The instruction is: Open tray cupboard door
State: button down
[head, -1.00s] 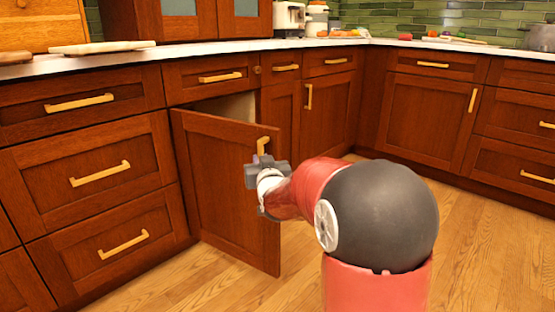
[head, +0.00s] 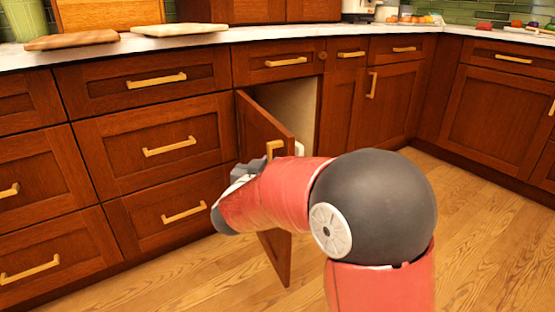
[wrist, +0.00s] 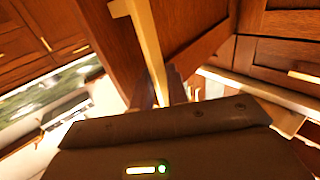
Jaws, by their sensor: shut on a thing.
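The tray cupboard door (head: 262,130) is a red-brown wooden panel, hinged at its left and standing well open towards me. Its brass handle (head: 275,149) is near the free edge. In the wrist view the handle (wrist: 147,40) runs down between the fingers of my gripper (wrist: 160,88), which is shut on it. In the head view my gripper (head: 240,175) is at the door's front face, mostly hidden by my red arm. The arm also covers the door's middle. Part of the pale cupboard interior (head: 290,100) shows behind the door.
Drawers with brass handles (head: 168,147) stand left of the door, close to my gripper. A white counter (head: 220,38) with cutting boards (head: 72,40) runs above. The wooden floor (head: 480,220) is clear to the right.

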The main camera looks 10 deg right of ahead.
jog(key=shift+w+a+r, duration=0.1)
jog(key=shift+w+a, duration=0.15)
jog(key=c, duration=1.4)
grip_release()
jog(key=shift+w+d, duration=0.1)
jog(key=v, duration=0.8)
jog(key=shift+d+p, duration=0.1)
jog(key=shift+p, duration=0.2)
